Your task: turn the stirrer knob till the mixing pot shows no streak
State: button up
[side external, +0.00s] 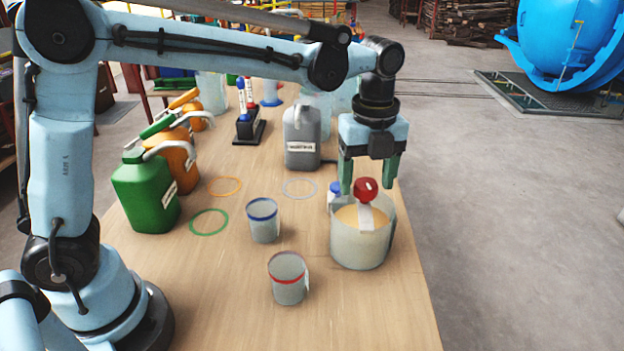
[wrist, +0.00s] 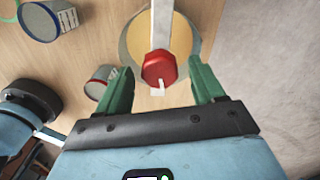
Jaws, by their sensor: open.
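The mixing pot (side external: 362,245) is a pale, wide cup near the right edge of the table. A tan content (side external: 347,216) shows inside it, and I cannot make out a streak. The red stirrer knob (side external: 366,189) sits on a grey bar across the pot's top. My gripper (side external: 370,190) is open just above the pot. In the wrist view the knob (wrist: 159,69) lies between the two green fingers (wrist: 162,88), with a gap on each side. A small white pointer sticks out from the knob. The pot's near side is partly hidden by the gripper in the wrist view.
A blue-rimmed cup (side external: 263,221) and a red-rimmed cup (side external: 288,279) stand left of the pot. A grey jug (side external: 301,138), a green jug (side external: 145,193) and an orange jug (side external: 172,155) stand farther back and left. The table's right edge is close to the pot.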

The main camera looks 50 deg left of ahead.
aim_at(362, 182)
notch_tip(362, 182, up, 12)
jog(key=shift+f, duration=0.2)
dwell(0.8)
jog(key=s+a+f+n+t, duration=0.7)
jog(key=s+a+f+n, duration=0.5)
jog(key=n, duration=1.2)
jog(key=shift+s, duration=0.4)
jog(key=shift+f, duration=0.1)
